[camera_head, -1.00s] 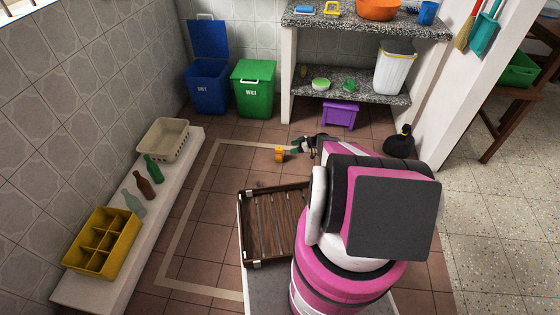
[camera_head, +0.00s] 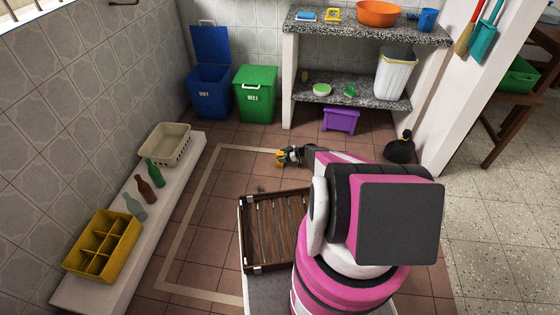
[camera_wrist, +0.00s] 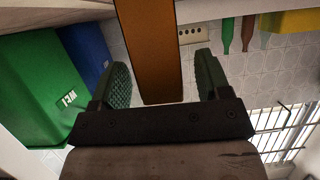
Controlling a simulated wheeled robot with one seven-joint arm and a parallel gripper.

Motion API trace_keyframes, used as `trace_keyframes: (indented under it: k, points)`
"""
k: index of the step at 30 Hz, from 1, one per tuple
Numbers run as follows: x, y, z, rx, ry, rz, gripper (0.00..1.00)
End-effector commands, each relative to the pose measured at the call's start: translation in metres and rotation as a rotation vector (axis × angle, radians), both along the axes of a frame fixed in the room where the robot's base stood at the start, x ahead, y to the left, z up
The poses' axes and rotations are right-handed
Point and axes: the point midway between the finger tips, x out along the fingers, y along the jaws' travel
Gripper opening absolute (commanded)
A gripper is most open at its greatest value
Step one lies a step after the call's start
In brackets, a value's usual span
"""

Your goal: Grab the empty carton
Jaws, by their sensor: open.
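The carton (camera_head: 279,156) is a small orange-yellow box standing on the tiled floor in the head view, inside the pale painted line. In the wrist view the carton (camera_wrist: 148,45) shows as an orange-brown upright face between my two fingers. My gripper (camera_head: 286,156) is low over the floor at the carton and hides part of it. In the wrist view my gripper (camera_wrist: 163,75) is open, with one green-padded finger on each side of the carton and a visible gap on both sides.
A slatted wooden crate (camera_head: 243,228) sits just in front of my body. A blue bin (camera_head: 209,98) with its lid up and a green bin (camera_head: 255,98) stand behind. A ledge at left holds a yellow divided crate (camera_head: 103,243), several bottles and a beige basket (camera_head: 165,145). The floor around the carton is clear.

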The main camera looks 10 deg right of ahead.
Motion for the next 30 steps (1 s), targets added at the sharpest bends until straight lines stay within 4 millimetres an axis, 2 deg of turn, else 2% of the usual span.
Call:
trace_keyframes:
  k: [4,11,15,16,26,30]
  points:
    - [0.0046,0.0153,-0.0069,-0.001,0.000,0.000,0.70]
    - [0.0045,0.0164,-0.0070,0.000,0.000,-0.001,0.70]
    - [0.0045,0.0162,-0.0070,0.000,0.000,-0.001,0.25]
    - [0.0044,0.0161,-0.0070,-0.001,0.000,-0.001,0.17]
    - [0.0042,0.0161,-0.0059,0.000,0.000,0.000,0.17]
    - [0.0036,0.0162,0.0010,0.000,0.000,0.000,0.17]
